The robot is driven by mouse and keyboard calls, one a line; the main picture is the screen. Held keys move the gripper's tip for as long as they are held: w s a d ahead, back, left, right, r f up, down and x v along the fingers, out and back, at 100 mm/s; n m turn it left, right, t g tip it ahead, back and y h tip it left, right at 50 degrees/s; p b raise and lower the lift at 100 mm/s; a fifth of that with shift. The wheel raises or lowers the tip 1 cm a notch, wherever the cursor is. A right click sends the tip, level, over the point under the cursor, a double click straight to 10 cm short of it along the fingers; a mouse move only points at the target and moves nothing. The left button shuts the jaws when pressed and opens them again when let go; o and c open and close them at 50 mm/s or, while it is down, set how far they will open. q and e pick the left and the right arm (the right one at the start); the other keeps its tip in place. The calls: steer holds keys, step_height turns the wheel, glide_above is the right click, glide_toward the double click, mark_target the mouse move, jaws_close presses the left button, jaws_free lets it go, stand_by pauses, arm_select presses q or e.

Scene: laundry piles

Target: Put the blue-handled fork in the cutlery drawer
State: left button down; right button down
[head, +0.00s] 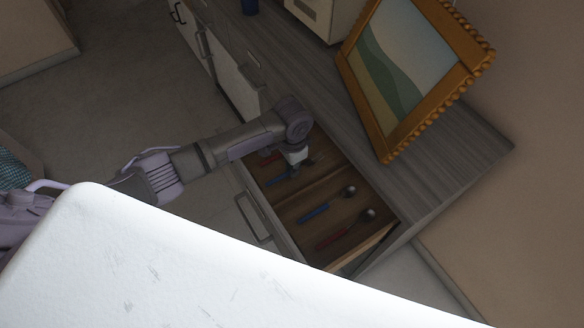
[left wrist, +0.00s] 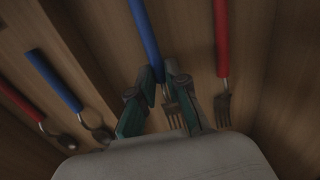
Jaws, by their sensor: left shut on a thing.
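The blue-handled fork (head: 279,179) is in the open cutlery drawer (head: 312,190), in the same compartment as a red-handled fork (left wrist: 222,50). My left gripper (head: 297,160) reaches down into this drawer and is shut on the blue-handled fork. In the left wrist view the fork's blue handle (left wrist: 146,38) runs up between the fingers (left wrist: 158,92), with its tines below them. I cannot tell whether the fork touches the drawer floor. My right gripper is not in view.
Across a divider, a blue-handled spoon (head: 318,212) and a red-handled spoon (head: 340,234) lie in the other compartment. A framed picture (head: 410,75) stands on the grey counter (head: 455,150) beside the drawer. A white surface (head: 180,270) fills the foreground.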

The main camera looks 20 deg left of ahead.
arm_select(q)
steer(key=shift+f, duration=0.4)
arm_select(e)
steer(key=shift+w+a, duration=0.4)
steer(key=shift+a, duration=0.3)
arm_select(q)
steer(key=shift+f, duration=0.15)
steer(key=c, duration=1.2)
jaws_free()
steer(key=shift+o, duration=0.2)
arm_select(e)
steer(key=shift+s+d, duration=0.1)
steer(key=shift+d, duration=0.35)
